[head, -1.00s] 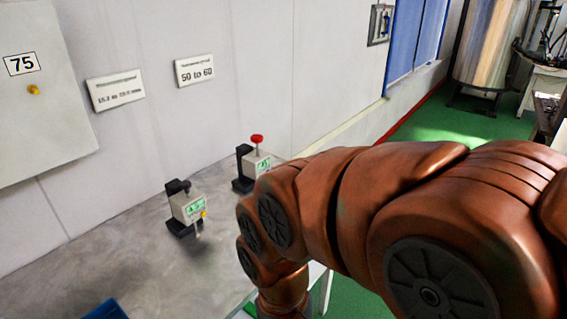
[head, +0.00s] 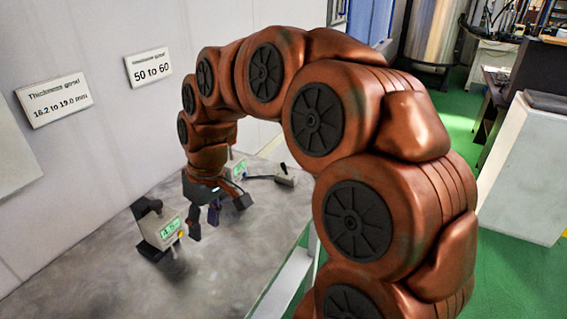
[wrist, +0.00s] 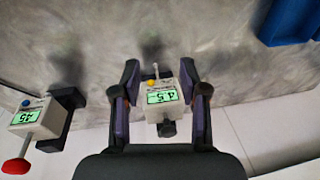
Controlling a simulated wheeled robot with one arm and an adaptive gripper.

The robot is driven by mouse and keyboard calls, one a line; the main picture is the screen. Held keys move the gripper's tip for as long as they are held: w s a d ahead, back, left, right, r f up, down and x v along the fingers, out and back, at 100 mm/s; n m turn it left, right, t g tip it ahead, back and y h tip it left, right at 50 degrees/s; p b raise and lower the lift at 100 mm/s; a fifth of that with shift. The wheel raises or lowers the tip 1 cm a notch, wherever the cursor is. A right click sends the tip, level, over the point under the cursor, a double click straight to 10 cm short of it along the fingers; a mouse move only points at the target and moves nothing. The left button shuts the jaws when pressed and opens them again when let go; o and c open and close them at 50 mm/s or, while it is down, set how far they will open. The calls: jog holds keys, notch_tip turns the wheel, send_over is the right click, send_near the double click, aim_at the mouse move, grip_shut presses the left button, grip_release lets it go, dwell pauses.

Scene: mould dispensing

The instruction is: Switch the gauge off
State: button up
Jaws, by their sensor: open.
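A small pale gauge (head: 168,228) with a lit green display, a yellow button and a black stand is on the grey table, left of my gripper. In the wrist view, this gauge (wrist: 161,96) appears between my fingers, its display lit and its yellow button (wrist: 151,83) facing the camera. My gripper (head: 219,217) is open and points down above the table; the wrist view shows its fingers (wrist: 160,68) apart and empty. A second gauge (wrist: 40,120) with a red knob (wrist: 17,166) and a blue button has a lit display too. My gripper partly hides it (head: 238,168) in the head view.
The grey table (head: 225,270) is bare in front of the gauges. Wall signs (head: 55,99) hang behind it. A blue container (wrist: 288,22) is at the wrist view's upper right. A grey cabinet (head: 522,165) stands on the green floor at right.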

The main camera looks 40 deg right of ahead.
jog(key=w+d+t, duration=0.1)
jog(key=w+d, duration=0.7)
jog(key=w, duration=0.1)
jog(key=m+t+h, duration=0.1)
jog(key=t+h, duration=0.1)
jog(key=t, duration=0.1)
send_near(285, 169)
jog(key=w, duration=0.2)
jog(key=shift+p+x, duration=1.45)
jog(key=shift+x, duration=2.3)
jog(key=shift+s+d, duration=0.1)
jog(key=shift+d, duration=0.05)
jog(key=shift+c, duration=0.3)
grip_shut()
